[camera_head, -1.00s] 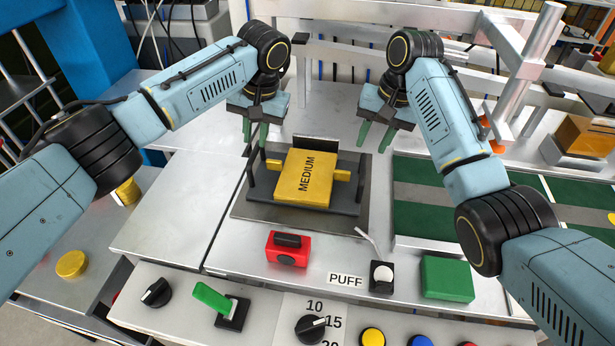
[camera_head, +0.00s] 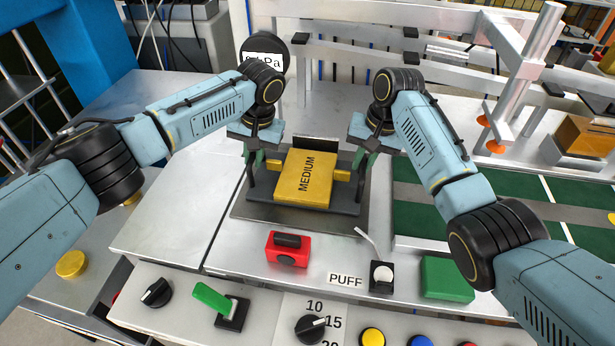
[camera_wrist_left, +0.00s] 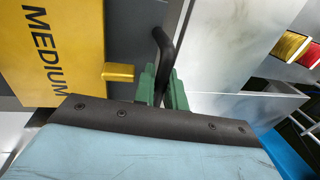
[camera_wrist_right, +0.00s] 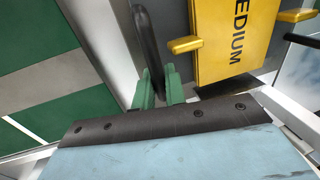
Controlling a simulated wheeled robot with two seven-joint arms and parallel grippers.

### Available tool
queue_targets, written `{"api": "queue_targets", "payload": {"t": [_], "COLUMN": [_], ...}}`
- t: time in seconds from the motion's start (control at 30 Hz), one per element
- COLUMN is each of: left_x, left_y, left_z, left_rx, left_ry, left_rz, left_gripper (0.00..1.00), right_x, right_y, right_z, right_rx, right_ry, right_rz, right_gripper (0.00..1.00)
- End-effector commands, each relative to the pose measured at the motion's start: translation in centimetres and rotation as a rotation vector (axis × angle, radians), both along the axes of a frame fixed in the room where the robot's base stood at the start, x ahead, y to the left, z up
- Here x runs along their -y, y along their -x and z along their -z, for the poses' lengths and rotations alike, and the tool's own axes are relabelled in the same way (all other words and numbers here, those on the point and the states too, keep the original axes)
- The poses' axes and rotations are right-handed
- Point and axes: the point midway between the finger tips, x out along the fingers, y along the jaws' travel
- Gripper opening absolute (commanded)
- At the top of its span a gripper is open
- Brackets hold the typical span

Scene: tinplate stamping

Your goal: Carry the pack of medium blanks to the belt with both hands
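The pack of medium blanks is a yellow block marked MEDIUM (camera_head: 303,180), lying on a dark carrier tray (camera_head: 275,209) with an upright black handle at each side. It also shows in the left wrist view (camera_wrist_left: 62,50) and the right wrist view (camera_wrist_right: 225,50). My left gripper (camera_head: 255,161) has its green fingers closed on the left handle (camera_wrist_left: 163,48). My right gripper (camera_head: 366,162) has its fingers closed on the right handle (camera_wrist_right: 149,40). The fingers hide part of each handle. The tray sits level on a grey plate. The green belt (camera_head: 418,216) is to the right.
A red box (camera_head: 287,250), a PUFF switch (camera_head: 381,276) and a green block (camera_head: 447,279) stand in front of the tray. A metal frame (camera_head: 490,110) stands behind the belt. The metal table left of the tray is clear.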

Motion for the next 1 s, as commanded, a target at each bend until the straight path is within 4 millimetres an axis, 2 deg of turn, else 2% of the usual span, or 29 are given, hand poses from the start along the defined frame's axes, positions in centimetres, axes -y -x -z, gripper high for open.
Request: {"api": "queue_targets", "payload": {"t": [0.1,1.0], "left_x": [0.03,0.04], "left_y": [0.00,-0.01], "left_z": [-0.03,-0.09], "left_rx": [0.000,0.000], "left_ry": [0.000,0.001], "left_rz": [0.000,0.000], "left_gripper": [0.00,0.00], "right_x": [0.00,0.01], "right_y": [0.00,-0.03], "right_z": [-0.02,-0.07], "right_rx": [0.000,0.001], "right_ry": [0.000,-0.001], "right_rz": [0.000,0.000], "right_gripper": [0.00,0.00]}}
